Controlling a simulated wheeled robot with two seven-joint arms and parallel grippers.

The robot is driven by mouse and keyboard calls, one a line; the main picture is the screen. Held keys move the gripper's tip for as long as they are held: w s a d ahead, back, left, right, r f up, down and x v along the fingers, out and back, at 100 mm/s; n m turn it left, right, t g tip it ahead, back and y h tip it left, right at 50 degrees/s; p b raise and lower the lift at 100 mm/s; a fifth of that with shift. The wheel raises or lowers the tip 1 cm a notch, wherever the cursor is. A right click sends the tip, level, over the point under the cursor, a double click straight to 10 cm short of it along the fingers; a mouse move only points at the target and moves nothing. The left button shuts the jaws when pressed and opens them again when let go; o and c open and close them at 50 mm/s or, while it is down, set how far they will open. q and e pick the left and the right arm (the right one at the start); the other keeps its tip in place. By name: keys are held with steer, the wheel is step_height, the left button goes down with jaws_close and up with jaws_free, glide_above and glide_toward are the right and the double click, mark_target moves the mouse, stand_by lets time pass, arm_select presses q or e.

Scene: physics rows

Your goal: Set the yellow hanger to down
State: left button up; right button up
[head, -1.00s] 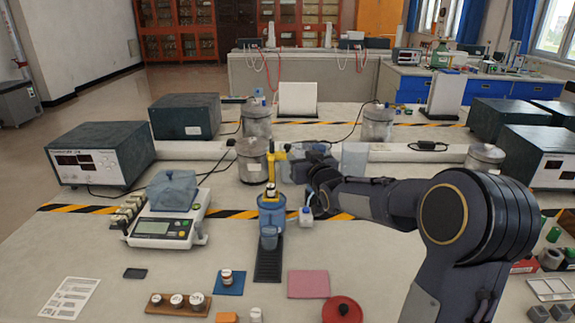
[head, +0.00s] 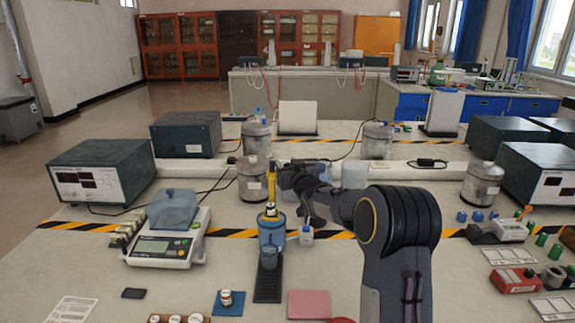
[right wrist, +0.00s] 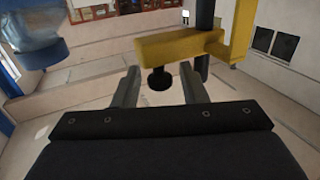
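The yellow hanger (head: 271,184) stands above a blue device (head: 271,230) on a dark base plate in the middle of the table. In the right wrist view the yellow hanger (right wrist: 180,45) is a bar by a dark post, with a black knob (right wrist: 159,79) on it. My right gripper (head: 283,178) is beside the hanger's top in the head view, partly hidden by its own wrist. In the right wrist view its two fingers (right wrist: 160,88) are apart, with the knob in the gap between the tips; contact is not visible. My left gripper is not in view.
A balance (head: 160,247) stands left of the blue device. A metal canister (head: 252,180) stands just behind. A pink pad (head: 308,304) and a blue pad (head: 229,304) lie in front.

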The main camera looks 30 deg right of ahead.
steer(key=shift+c, duration=0.5)
jaws_close()
step_height(320, 180, down, 10)
steer(key=b, duration=0.9)
steer(key=shift+f, duration=0.1)
jaws_free()
steer(key=shift+o, duration=0.5)
steer(key=shift+s, duration=0.1)
